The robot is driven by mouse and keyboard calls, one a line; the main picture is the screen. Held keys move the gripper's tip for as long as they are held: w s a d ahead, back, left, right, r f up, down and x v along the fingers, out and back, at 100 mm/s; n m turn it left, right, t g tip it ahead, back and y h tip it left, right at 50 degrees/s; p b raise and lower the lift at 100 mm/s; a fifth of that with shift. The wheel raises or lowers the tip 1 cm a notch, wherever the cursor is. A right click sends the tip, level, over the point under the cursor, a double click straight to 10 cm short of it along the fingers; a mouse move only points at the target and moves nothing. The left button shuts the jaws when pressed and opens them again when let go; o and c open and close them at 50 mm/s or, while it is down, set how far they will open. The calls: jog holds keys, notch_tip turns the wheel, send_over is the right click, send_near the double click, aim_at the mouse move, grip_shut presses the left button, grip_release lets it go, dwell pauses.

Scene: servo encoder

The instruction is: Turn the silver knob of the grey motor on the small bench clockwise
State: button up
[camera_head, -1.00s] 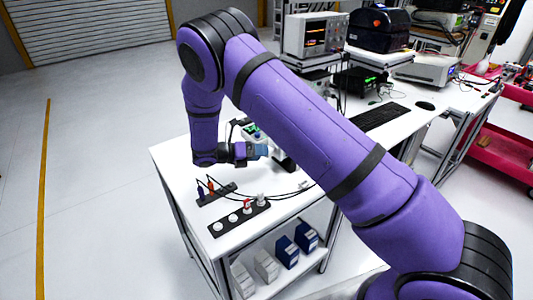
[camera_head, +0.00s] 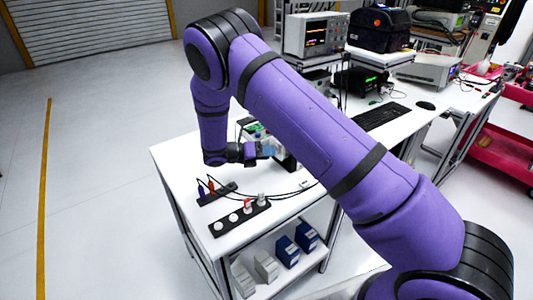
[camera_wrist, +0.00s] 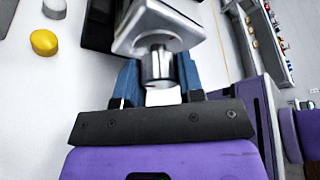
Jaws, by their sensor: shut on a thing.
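The grey motor (camera_wrist: 155,28) shows at the top middle of the wrist view, with its silver knob (camera_wrist: 157,66) pointing towards my gripper. My gripper (camera_wrist: 158,80) has its two blue fingers on either side of the knob and is shut on it. In the head view my gripper (camera_head: 268,149) is over the small white bench (camera_head: 180,157), reaching to the right. There the motor and knob are mostly hidden by the gripper and arm, and I cannot make out the knob.
A black strip with round sockets (camera_head: 233,218) and a smaller strip with plugs (camera_head: 215,193) lie in front of the gripper, with cables to the right. A yellow button (camera_wrist: 44,42) shows at left in the wrist view. A keyboard (camera_head: 380,117) lies on the desk behind.

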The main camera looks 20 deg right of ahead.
jog(key=m+t+y, duration=0.1)
jog(key=m+t, duration=0.1)
jog(key=m, duration=0.1)
jog(key=shift+m+y, duration=0.3)
jog(key=shift+m, duration=0.1)
jog(key=m+t, duration=0.2)
jog(key=m, duration=0.1)
jog(key=shift+s+m+t+y, duration=0.1)
jog(key=shift+m+t+y, duration=0.2)
jog(key=shift+t+y, duration=0.1)
jog(key=m+t, duration=0.2)
jog(key=m, duration=0.1)
jog(key=shift+m+y, duration=0.3)
jog(key=shift+m, duration=0.1)
jog(key=m+t, duration=0.2)
jog(key=m, duration=0.1)
jog(key=shift+m+t, duration=0.3)
jog(key=shift+m, duration=0.1)
jog(key=o, duration=0.9)
